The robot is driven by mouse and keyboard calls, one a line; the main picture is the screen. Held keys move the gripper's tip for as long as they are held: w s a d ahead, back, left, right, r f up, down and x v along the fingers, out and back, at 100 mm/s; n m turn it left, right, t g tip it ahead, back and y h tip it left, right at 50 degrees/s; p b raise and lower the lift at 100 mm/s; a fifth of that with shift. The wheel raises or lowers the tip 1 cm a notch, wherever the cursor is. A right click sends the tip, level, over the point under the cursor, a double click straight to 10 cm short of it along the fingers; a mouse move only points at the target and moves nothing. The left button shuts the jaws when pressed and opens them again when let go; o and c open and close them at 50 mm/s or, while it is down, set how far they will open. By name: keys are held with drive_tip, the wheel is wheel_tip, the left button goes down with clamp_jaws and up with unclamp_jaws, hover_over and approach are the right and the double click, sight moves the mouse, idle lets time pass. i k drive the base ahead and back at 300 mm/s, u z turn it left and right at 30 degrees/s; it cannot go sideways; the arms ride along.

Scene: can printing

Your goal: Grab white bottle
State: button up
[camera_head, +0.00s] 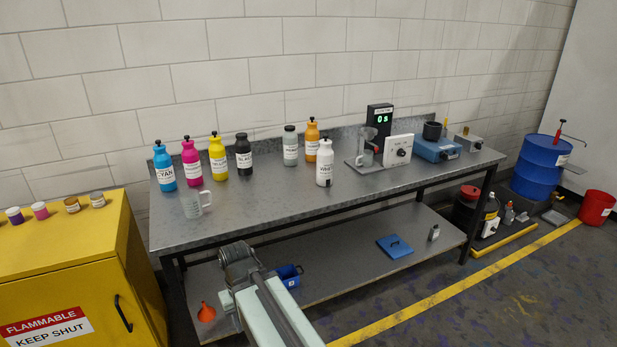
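Cyan (164,166), magenta (191,163), yellow (217,157), black (243,155), grey (290,146) and orange (312,140) bottles stand behind or left. A clear beaker (193,204) is at front left. A mixer (367,150) stands right. A yellow cabinet (60,258) stands left.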

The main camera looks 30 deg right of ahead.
sight(325, 167)
drive_tip(key=u, duration=5.65)
drive_tip(key=k, duration=0.9)
drive_tip(key=z, duration=5.75)
